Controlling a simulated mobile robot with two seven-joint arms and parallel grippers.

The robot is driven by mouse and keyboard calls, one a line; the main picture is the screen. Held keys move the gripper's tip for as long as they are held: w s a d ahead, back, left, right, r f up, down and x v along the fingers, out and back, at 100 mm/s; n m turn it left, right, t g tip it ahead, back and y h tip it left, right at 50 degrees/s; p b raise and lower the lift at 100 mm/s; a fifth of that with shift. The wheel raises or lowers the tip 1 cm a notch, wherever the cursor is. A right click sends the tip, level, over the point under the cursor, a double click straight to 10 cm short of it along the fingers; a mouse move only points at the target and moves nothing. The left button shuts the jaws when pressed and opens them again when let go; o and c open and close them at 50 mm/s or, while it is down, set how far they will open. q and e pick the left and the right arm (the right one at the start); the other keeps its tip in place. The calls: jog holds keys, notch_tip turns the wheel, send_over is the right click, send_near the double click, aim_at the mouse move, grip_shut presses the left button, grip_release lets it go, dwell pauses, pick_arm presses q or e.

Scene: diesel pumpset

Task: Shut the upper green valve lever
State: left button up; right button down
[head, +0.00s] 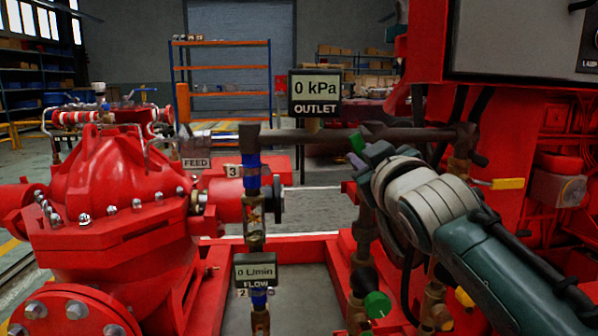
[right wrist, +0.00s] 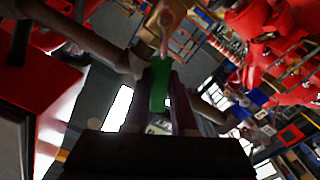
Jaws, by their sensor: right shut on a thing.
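The upper green valve lever (right wrist: 161,84) shows between the two fingers of my right gripper (right wrist: 164,100) in the right wrist view. The gripper is shut on it. In the head view my right gripper (head: 356,163) is just below the dark horizontal pipe, right of the OUTLET display. Only a small green piece of the lever (head: 357,141) shows there; the hand hides the rest, and I cannot tell its full angle. My left gripper is in neither view.
The OUTLET display (head: 315,93) reads 0 kPa, and the FLOW display (head: 255,271) reads 0 L/min. A lower green handle (head: 377,304), a blue valve handle (head: 251,174) and a yellow handle (head: 507,184) are nearby. The red pump (head: 110,215) fills the left.

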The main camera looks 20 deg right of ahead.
jog(key=a+f+n+b, duration=0.3)
jog(key=f+n+b, duration=0.2)
jog(key=n, duration=0.6)
jog(key=shift+w+a+f+n, duration=0.15)
jog(key=shift+w+f+n, duration=0.1)
jog(key=shift+w+n, duration=0.15)
dwell(0.3)
jog(key=c, duration=0.7)
grip_release()
jog(key=shift+s, duration=0.1)
